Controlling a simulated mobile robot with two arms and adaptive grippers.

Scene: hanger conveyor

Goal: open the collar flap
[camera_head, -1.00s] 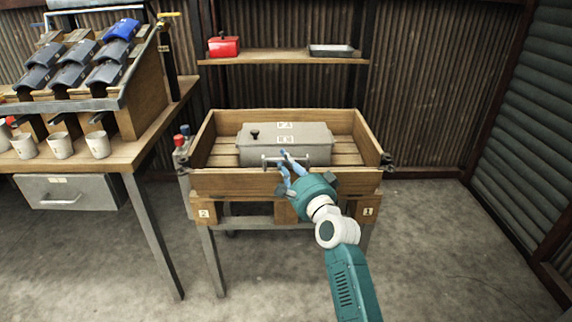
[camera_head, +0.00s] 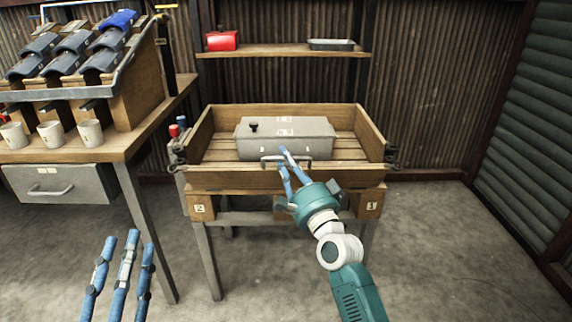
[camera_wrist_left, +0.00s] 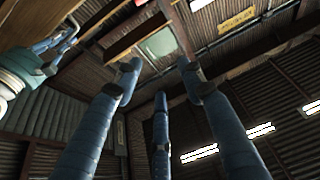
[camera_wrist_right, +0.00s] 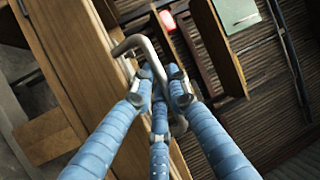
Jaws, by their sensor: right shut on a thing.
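A grey metal box (camera_head: 300,139) lies in a wooden crate (camera_head: 240,181). Its lid is down and has a black knob (camera_head: 253,126) at the left and white labels. A metal bar handle (camera_head: 270,158) is on the box's front; this bent bar also shows in the right wrist view (camera_wrist_right: 133,42). My right gripper (camera_head: 282,151) is shut on the handle, fingers around the bar (camera_wrist_right: 160,80). My left gripper (camera_head: 125,240) is low at the left, away from the box, its blue fingers spread and empty (camera_wrist_left: 160,80). I see no part marked as a collar flap.
The crate stands on a frame with number plates. At the left is a bench with a drawer (camera_head: 65,184), several white mugs (camera_head: 50,134) and a rack of dark curved pieces (camera_head: 65,58). A shelf (camera_head: 285,55) behind holds a red box (camera_head: 222,40) and a tray (camera_head: 331,44). Floor at right is clear.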

